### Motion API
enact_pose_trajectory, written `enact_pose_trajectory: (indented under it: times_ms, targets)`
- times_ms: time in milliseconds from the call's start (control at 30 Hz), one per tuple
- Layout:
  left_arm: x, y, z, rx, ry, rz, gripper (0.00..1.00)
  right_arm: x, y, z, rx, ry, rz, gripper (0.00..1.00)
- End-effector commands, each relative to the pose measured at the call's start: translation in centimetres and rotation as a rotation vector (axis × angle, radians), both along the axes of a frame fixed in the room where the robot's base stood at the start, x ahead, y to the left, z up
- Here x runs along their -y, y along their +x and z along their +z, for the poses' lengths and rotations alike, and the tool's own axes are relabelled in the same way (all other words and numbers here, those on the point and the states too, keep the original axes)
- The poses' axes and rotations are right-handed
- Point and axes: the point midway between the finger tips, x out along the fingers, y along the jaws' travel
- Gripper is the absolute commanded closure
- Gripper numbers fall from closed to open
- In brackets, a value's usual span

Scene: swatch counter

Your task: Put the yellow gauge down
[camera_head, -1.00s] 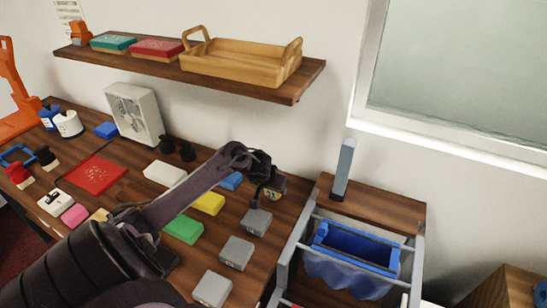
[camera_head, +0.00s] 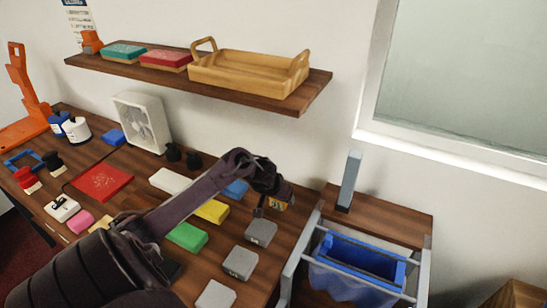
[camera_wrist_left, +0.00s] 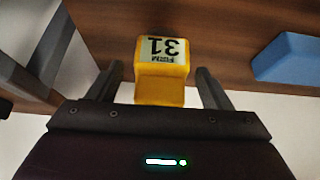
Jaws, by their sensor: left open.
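The yellow gauge (camera_wrist_left: 160,88) is a small yellow block with a pale label reading "FIRM 31", upside down in the left wrist view. My left gripper (camera_wrist_left: 159,76) is open, with one finger on each side of the gauge and a visible gap at both sides. In the head view the gauge (camera_head: 279,203) shows partly behind my left gripper (camera_head: 268,204), near the right end of the wooden counter (camera_head: 207,262). I cannot tell whether its base touches the counter. My right gripper is not in view.
Grey blocks (camera_head: 261,232), a yellow block (camera_head: 212,211), a green block (camera_head: 187,236) and a blue block (camera_head: 236,190) lie near my arm. A blue bin (camera_head: 360,262) in a frame stands right of the counter. A shelf (camera_head: 300,100) with a wooden tray (camera_head: 250,75) hangs above.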

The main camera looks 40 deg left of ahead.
Motion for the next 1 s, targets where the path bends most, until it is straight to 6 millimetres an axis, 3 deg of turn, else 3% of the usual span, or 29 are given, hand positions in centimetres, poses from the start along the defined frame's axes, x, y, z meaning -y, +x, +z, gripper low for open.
enact_pose_trajectory:
  times_ms: [233, 433, 600, 1000]
  targets:
    - [0.8, -2.6, 5.1, 0.002, 0.004, -0.003, 0.28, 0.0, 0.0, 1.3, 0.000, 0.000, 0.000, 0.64]
    - [1.3, -4.2, 8.0, 0.002, 0.003, -0.001, 0.28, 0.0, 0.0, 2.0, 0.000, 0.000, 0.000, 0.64]
    - [1.4, -4.9, 9.0, -0.001, 0.003, -0.001, 0.28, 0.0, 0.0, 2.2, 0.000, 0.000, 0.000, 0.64]
    - [1.5, -4.9, 9.0, -0.001, 0.002, 0.000, 0.28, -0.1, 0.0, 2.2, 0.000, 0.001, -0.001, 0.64]
